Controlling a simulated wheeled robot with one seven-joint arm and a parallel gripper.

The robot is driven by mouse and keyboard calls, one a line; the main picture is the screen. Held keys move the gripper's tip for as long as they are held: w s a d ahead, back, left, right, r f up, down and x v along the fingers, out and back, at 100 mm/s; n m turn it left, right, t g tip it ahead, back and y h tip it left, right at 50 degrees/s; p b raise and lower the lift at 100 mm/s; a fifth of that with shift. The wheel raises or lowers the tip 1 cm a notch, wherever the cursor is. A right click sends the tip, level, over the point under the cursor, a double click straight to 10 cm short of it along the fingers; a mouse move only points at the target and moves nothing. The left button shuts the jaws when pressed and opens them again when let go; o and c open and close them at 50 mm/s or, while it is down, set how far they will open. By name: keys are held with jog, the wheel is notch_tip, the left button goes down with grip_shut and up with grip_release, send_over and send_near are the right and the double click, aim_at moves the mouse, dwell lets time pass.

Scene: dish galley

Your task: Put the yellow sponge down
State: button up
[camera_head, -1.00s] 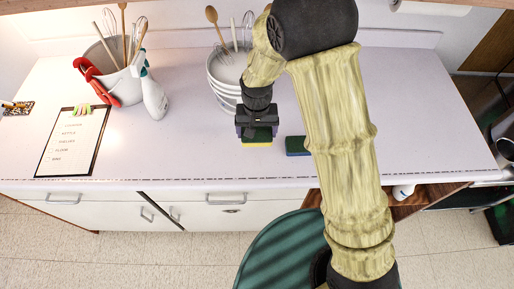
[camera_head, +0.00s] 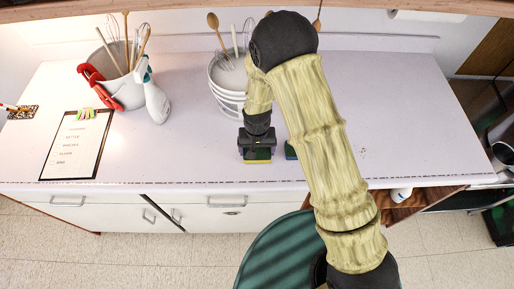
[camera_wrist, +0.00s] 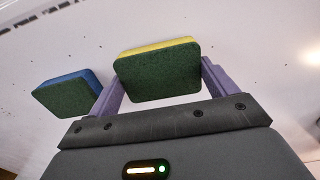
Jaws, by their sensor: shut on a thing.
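The yellow sponge (camera_wrist: 158,72) has a dark green scouring face and shows between the two fingers in the wrist view. In the head view the yellow sponge (camera_head: 257,161) is a thin strip below my gripper (camera_head: 257,152), near the counter's front edge. My gripper is shut on it; its fingers also show in the wrist view (camera_wrist: 160,85). Whether the sponge touches the counter I cannot tell. A blue sponge (camera_wrist: 68,94) with a green face lies to the left in the wrist view; in the head view this blue sponge (camera_head: 290,150) is mostly hidden by my arm.
A white bucket (camera_head: 125,90) with utensils, red-handled tool and spray bottle (camera_head: 155,98) are at left, beside a clipboard (camera_head: 77,148). The counter (camera_head: 190,155) is clear left of my gripper.

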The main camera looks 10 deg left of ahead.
jog(key=shift+f, duration=0.2)
jog(key=shift+f, duration=0.2)
jog(key=o, duration=0.9)
jog(key=shift+r, duration=0.2)
notch_tip(320, 180, up, 12)
jog(key=b, duration=0.3)
